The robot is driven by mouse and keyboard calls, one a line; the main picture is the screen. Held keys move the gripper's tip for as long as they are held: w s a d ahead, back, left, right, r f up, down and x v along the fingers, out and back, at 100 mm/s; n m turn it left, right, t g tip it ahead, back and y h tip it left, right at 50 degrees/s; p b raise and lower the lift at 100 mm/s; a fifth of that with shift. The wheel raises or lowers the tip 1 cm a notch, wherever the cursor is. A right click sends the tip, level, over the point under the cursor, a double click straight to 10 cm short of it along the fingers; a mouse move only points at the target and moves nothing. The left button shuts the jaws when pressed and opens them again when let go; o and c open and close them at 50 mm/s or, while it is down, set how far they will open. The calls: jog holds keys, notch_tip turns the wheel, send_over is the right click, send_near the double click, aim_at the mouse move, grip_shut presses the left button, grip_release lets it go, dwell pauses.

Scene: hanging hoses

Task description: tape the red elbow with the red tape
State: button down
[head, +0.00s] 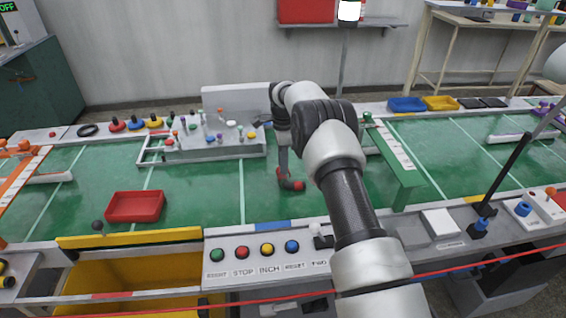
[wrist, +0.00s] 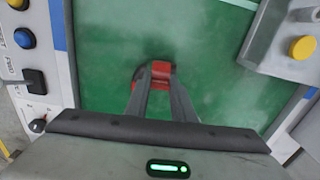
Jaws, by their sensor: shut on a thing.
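My gripper (wrist: 160,82) points down over the green belt, its two fingers close together and shut on a small red piece (wrist: 161,69), which I take to be the red elbow. In the head view the red piece (head: 298,185) shows at the fingertips, low over or on the belt; I cannot tell if it touches. A rounded darker red part shows beside the fingers in the wrist view. At the back left, a red disc with a dark top (head: 117,124) stands in a row with blue and yellow ones; I cannot tell if it is the red tape.
A red tray (head: 135,206) lies on the belt to the left. A grey block with small coloured pegs (head: 215,140) stands behind. A button panel (head: 262,262) and a yellow bin (head: 135,285) line the front. A green bar (head: 395,160) crosses the belt right of my arm.

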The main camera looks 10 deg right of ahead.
aim_at(284, 178)
jog(key=shift+f, duration=0.15)
jog(key=shift+f+b, duration=0.65)
jog(key=shift+f, duration=0.3)
jog(key=shift+f+b, duration=0.35)
jog(key=shift+f, duration=0.25)
jog(key=shift+s+f+b, duration=0.25)
jog(key=shift+f+b, duration=0.3)
jog(key=shift+f, duration=0.35)
dwell(0.8)
jog(key=c, duration=1.4)
grip_release()
jog(key=shift+c, duration=0.2)
jog(key=shift+d, duration=0.1)
notch_tip(284, 178, up, 19)
jog(key=p, duration=0.2)
jog(key=shift+w+a+r+p, duration=0.15)
jog(key=shift+w+a+p, duration=0.05)
jog(key=shift+w+p, duration=0.1)
